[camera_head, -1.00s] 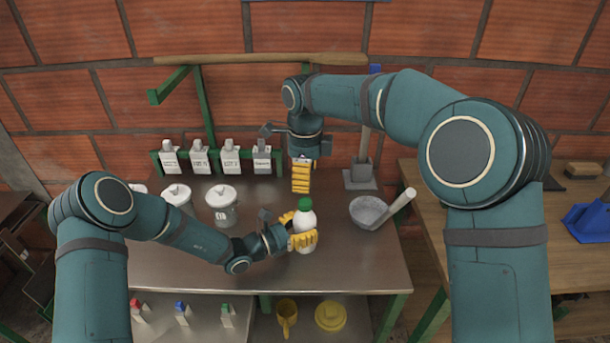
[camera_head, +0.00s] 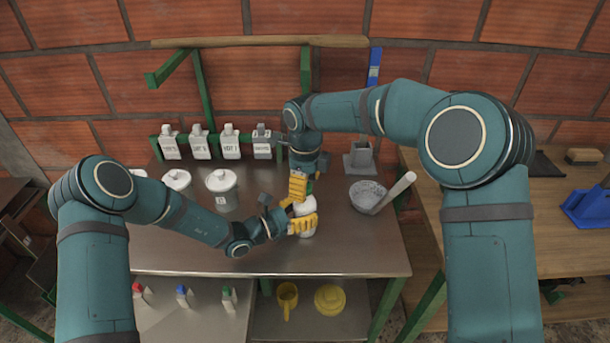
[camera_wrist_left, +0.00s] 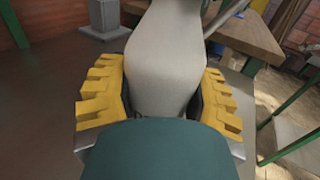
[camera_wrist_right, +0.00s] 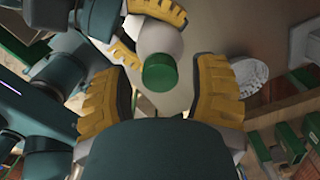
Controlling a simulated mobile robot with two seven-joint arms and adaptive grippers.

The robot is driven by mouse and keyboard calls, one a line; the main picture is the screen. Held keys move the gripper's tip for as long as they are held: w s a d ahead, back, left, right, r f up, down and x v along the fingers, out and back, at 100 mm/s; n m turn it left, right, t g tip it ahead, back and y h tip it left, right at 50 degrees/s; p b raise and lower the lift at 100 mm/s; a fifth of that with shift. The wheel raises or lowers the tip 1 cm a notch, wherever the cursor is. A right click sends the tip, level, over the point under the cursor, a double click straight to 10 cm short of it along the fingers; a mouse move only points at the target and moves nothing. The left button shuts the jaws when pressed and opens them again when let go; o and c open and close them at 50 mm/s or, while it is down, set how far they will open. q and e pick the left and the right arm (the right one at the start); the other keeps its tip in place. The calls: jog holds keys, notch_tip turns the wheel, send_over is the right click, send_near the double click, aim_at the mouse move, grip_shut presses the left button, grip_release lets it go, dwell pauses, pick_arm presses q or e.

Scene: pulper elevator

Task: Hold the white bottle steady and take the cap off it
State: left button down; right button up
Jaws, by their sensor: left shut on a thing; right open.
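The white bottle (camera_head: 306,208) stands on the steel table, and in the left wrist view its body (camera_wrist_left: 168,60) fills the space between the yellow fingers. My left gripper (camera_head: 303,222) is shut on the bottle's body from the left. The green cap (camera_wrist_right: 160,72) is on the bottle's top; in the head view it is mostly hidden by the right fingers. My right gripper (camera_wrist_right: 165,95) is open above the bottle, its fingers on either side of the cap with gaps to it. It also shows in the head view (camera_head: 299,187).
A grey mortar bowl (camera_head: 367,196) with a pestle stands to the right. Lidded white pots (camera_head: 222,188) stand to the left, with labelled white containers (camera_head: 200,145) racked behind. A grey block (camera_head: 360,160) is at the back right. The table front is clear.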

jog(key=shift+f, duration=0.1)
grip_shut()
dwell(0.3)
